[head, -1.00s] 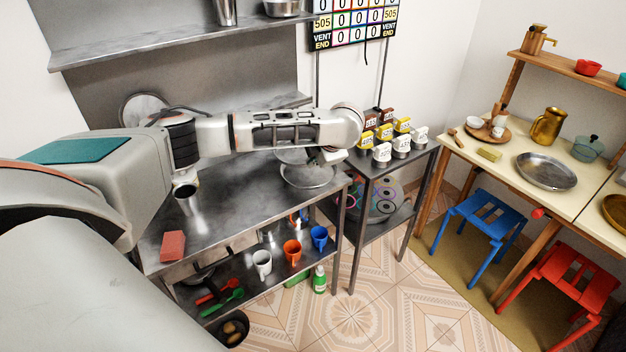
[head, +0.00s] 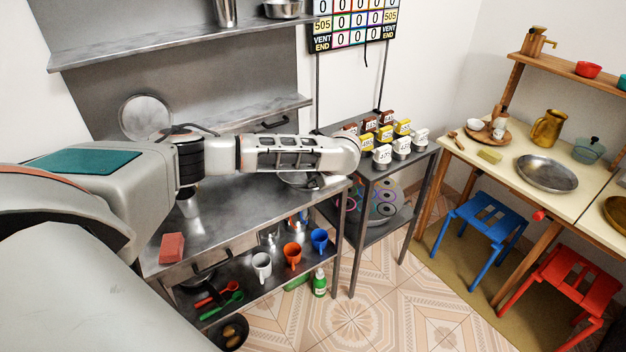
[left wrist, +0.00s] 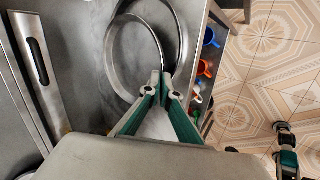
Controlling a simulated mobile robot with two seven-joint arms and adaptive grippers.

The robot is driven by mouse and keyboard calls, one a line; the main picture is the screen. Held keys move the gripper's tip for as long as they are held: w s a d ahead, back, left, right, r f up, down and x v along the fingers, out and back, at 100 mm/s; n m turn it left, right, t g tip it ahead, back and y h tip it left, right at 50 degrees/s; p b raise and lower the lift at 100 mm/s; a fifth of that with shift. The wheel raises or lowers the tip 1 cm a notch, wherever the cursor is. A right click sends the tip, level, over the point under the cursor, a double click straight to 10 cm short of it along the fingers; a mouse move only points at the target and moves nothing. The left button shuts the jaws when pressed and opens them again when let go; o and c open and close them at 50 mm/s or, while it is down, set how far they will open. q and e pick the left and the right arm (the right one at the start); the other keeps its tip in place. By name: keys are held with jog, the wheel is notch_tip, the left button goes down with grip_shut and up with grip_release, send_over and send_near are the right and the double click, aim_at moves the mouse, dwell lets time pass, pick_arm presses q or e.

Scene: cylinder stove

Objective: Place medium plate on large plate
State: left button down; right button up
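My left gripper (left wrist: 161,78) has its teal fingers together on the rim of a round metal plate, the medium plate (left wrist: 130,50). The rim of a second, larger metal plate, the large plate (left wrist: 183,38), shows behind it, offset to the right. The plates overlap in the left wrist view; whether they touch I cannot tell. In the head view, my arm hides most of both plates, and only a sliver shows beside the gripper (head: 328,182). A dark and teal part that looks like my right gripper (left wrist: 287,148) shows at the lower right of the wrist view; its fingers are unclear.
The steel counter (head: 235,215) also holds a metal cup (head: 188,205) and a red sponge (head: 172,247). Mugs, including an orange one (head: 292,254), stand on the shelf below. A side table with several labelled containers (head: 382,155) adjoins on the right.

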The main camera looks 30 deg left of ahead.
pick_arm(q)
jog(key=shift+f, duration=0.1)
jog(key=c, duration=2.3)
grip_release()
